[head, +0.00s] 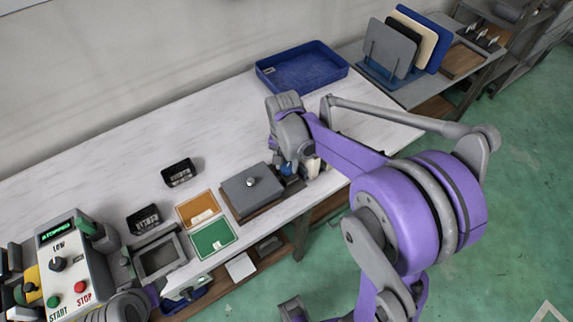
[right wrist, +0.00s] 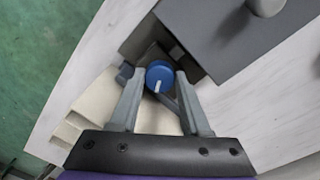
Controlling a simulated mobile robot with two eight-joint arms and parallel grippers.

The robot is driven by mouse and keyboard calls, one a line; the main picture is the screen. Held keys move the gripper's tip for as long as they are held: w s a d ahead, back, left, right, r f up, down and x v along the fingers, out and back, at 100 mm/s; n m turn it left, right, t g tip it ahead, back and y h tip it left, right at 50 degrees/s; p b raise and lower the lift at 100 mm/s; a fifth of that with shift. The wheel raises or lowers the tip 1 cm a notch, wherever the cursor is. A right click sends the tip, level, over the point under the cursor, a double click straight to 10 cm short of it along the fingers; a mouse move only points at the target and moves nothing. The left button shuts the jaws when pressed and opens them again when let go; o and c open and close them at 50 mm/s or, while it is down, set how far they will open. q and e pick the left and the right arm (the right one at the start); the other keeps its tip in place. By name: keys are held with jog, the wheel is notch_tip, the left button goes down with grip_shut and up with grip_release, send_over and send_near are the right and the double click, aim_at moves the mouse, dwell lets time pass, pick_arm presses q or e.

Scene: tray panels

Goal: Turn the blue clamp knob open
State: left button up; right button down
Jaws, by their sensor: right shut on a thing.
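The blue clamp knob (right wrist: 160,75) is round with a white pointer line, which points down and slightly left in the right wrist view. It sits on a dark bracket beside a grey block with a round knob on top (right wrist: 225,45). My right gripper (right wrist: 160,73) has one finger on each side of the blue knob and is shut on it. In the head view my right gripper (head: 289,166) reaches down at the right end of the grey block (head: 250,190), and it mostly hides the blue knob.
A blue tray (head: 300,70) lies behind on the white table. Orange (head: 198,208) and green (head: 213,236) panels lie left of the block. A control box with START and STOP buttons (head: 70,270) stands at far left. The table's front edge is close to the clamp.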

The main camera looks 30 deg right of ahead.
jog(key=n+b, duration=0.1)
jog(key=n, duration=1)
jog(key=shift+s+n+b, duration=0.1)
jog(key=shift+n+b, duration=0.3)
dwell(0.3)
jog(key=shift+c, duration=1.8)
grip_release()
jog(key=shift+d, duration=0.1)
